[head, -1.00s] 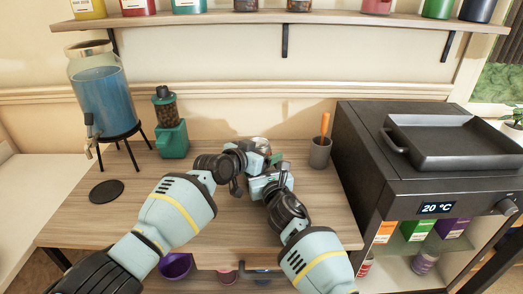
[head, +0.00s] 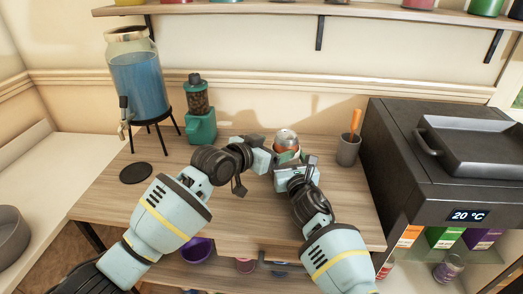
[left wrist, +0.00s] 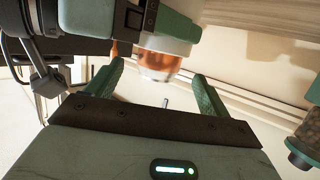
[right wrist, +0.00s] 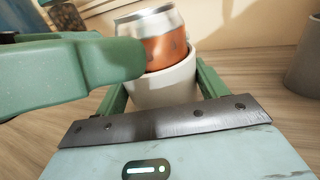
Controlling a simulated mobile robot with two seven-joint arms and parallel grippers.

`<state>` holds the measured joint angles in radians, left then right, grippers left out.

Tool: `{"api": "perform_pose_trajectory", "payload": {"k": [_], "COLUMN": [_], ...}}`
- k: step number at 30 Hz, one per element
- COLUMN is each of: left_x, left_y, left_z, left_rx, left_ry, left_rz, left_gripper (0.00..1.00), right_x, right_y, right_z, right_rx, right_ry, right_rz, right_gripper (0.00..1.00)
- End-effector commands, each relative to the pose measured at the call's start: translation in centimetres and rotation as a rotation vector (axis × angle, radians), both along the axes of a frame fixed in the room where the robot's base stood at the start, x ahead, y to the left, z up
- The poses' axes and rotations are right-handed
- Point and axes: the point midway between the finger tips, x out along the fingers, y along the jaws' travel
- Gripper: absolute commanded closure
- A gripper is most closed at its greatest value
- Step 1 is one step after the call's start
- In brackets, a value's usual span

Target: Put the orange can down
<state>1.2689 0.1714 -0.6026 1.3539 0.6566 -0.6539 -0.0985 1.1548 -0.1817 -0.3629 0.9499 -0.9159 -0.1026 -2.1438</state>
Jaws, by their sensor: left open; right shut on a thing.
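The orange can (head: 286,139) has a silver top and stands upright inside a white cup (right wrist: 163,88), as the right wrist view shows. The can also shows in that view (right wrist: 168,48) and in the left wrist view (left wrist: 160,62). My right gripper (right wrist: 160,80) is shut on the white cup, its green fingers on either side. My left gripper (left wrist: 158,72) is open and empty. It is just left of the can, its fingers pointing towards it, and one finger crosses in front in the right wrist view. In the head view the grippers hide most of the cup.
A grey cup with an orange-handled tool (head: 348,149) stands to the right, near a black oven (head: 405,150). A green grinder (head: 201,122), a water dispenser (head: 138,85) and a black disc (head: 136,173) are at the left. The wooden counter (head: 235,235) has bare room in front.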

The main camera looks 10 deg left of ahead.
Motion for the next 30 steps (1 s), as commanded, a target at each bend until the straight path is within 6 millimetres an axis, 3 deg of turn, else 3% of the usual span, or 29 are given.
{"api": "perform_pose_trajectory", "payload": {"k": [9, 22, 23, 28, 30], "left_x": [-2.6, -3.2, -3.2, -3.1, -3.2], "left_y": [1.9, 2.3, 2.3, 2.3, 2.3], "left_z": [1.0, 1.2, 1.2, 1.2, 1.2], "left_rx": [0.0, 0.0, 0.0, 0.0, 0.0], "left_ry": [0.0, 0.0, 0.0, 0.0, 0.0], "left_rz": [0.0, 0.0, 0.0, 0.0, 0.0], "left_gripper": [0.19, 0.19, 0.19, 0.19, 0.19], "right_x": [0.0, 0.0, 0.0, 0.0, 0.0], "right_y": [0.0, 0.0, 0.0, 0.0, 0.0], "right_z": [0.1, 0.1, 0.1, 0.1, 0.1], "right_rx": [0.001, 0.001, 0.001, 0.001, 0.0], "right_ry": [-0.002, -0.002, -0.002, -0.002, -0.001], "right_rz": [0.0, 0.001, 0.001, 0.0, 0.0], "right_gripper": [0.6, 0.6, 0.26, 0.04, 0.03]}}
